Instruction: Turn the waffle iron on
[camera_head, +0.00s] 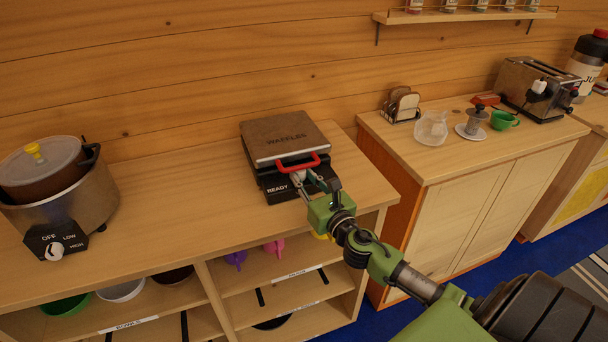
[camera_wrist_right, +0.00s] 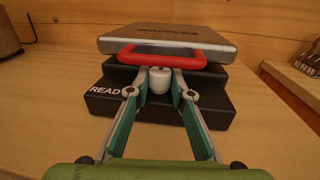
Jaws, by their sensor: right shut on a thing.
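The waffle iron (camera_head: 284,138) stands on the wooden counter with its lid down. The lid reads WAFFLES and has a red handle (camera_head: 298,163) at its front. Its black base (camera_wrist_right: 215,108) carries the word READY, partly hidden by my gripper in the wrist view. A small white knob (camera_wrist_right: 159,79) sits on the base's front, below the red handle (camera_wrist_right: 163,60). My right gripper (camera_head: 304,179) reaches in from the front, its two fingers shut on the white knob. In the head view the fingers hide the knob. My left gripper is not in view.
A slow cooker (camera_head: 82,205) stands at the left of the counter (camera_head: 160,215). Open shelves with bowls lie below. A second cabinet (camera_head: 450,165) to the right holds a toaster (camera_head: 530,85), a green cup (camera_head: 503,120) and a glass jug (camera_head: 431,128).

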